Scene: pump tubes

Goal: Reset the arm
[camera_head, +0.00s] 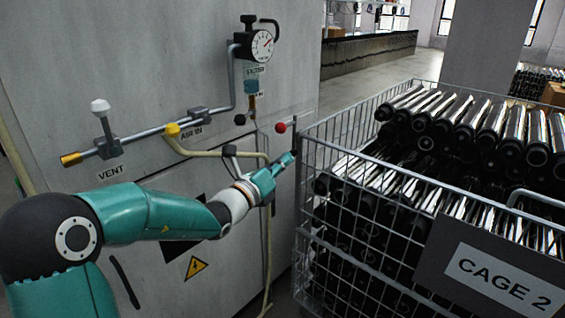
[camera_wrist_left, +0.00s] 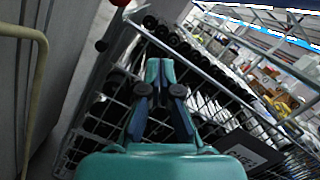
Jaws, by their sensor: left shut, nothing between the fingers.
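My left arm reaches in from the left in the head view. Its teal gripper (camera_head: 287,161) is in front of the grey machine panel, close to the near left corner of the wire cage. In the left wrist view the gripper (camera_wrist_left: 160,66) is shut and empty, with the cage and dark tube ends behind it. I cannot tell whether its tips touch the cage wire. The red knob (camera_head: 280,128) is just above the gripper, apart from it. My right gripper is not in view.
The cage (camera_head: 340,147), labelled CAGE 2 (camera_head: 505,284), is filled with metal tubes (camera_head: 470,120). The panel carries a gauge (camera_head: 262,45), a yellow AIR IN knob (camera_head: 172,130) and a white VENT lever (camera_head: 101,108). A pale hose (camera_wrist_left: 38,75) hangs left in the wrist view.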

